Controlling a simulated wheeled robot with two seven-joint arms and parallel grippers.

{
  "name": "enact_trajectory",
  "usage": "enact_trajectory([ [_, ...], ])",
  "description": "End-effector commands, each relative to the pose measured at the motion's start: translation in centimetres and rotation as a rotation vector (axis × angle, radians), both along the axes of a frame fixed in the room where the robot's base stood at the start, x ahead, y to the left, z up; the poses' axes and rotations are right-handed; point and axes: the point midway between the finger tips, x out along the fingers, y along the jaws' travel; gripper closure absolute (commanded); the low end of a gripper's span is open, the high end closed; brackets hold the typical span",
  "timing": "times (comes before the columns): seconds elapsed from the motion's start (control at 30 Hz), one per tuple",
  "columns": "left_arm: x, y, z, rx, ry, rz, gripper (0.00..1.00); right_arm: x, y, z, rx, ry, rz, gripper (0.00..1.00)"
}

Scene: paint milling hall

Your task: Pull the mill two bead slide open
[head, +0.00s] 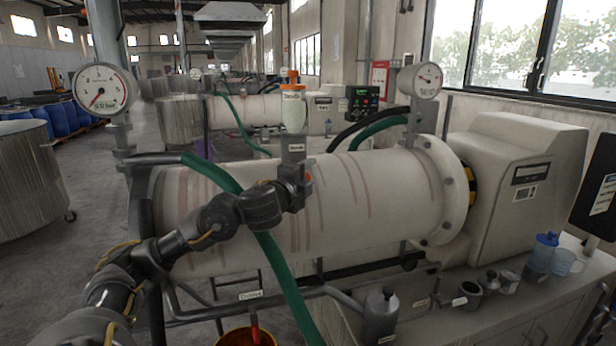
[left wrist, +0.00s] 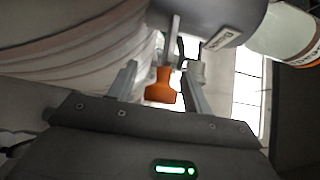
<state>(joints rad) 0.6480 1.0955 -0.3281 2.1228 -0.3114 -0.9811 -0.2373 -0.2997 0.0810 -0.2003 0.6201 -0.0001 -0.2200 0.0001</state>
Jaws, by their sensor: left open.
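The nearest mill has a big pale drum (head: 395,190) streaked with red-brown. A clear bead hopper (head: 293,110) with an orange cap stands above it on a grey neck (head: 292,148) with a small label, too small to read. My left gripper (head: 300,182) is at the base of this neck, in front of the drum. In the left wrist view, the slide's orange knob (left wrist: 160,86) on a thin grey stem lies between the two open fingers of my left gripper (left wrist: 161,72), with gaps visible at both sides. My right gripper is not in view.
A green hose (head: 265,245) passes down the drum's front, close to my left arm. Pressure gauges (head: 103,90) stand at both ends. A bench (head: 480,320) at lower right holds grey bottles (head: 381,312) and cups. An orange bucket (head: 240,338) is below.

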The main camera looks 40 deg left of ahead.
Motion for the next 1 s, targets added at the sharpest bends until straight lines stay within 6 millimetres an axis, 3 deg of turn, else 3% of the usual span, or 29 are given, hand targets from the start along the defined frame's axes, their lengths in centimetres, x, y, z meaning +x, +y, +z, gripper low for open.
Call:
enact_trajectory([
  [0.03, 0.0, 0.0, 0.0, 0.000, 0.000, 0.000, 0.53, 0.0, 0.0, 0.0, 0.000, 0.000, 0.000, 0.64],
  [0.4, 0.0, 0.0, 0.0, 0.000, 0.000, 0.000, 1.00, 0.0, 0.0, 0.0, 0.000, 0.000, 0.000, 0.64],
  [0.57, -0.1, -0.2, 0.0, 0.000, 0.000, -0.001, 1.00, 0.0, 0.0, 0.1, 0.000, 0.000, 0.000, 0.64],
  [0.8, -2.1, -3.2, 0.1, -0.001, 0.000, -0.004, 1.00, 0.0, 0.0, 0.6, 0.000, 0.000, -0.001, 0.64],
  [1.0, -2.6, -3.8, -0.1, 0.000, 0.001, -0.003, 1.00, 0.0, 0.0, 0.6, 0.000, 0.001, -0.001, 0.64],
])
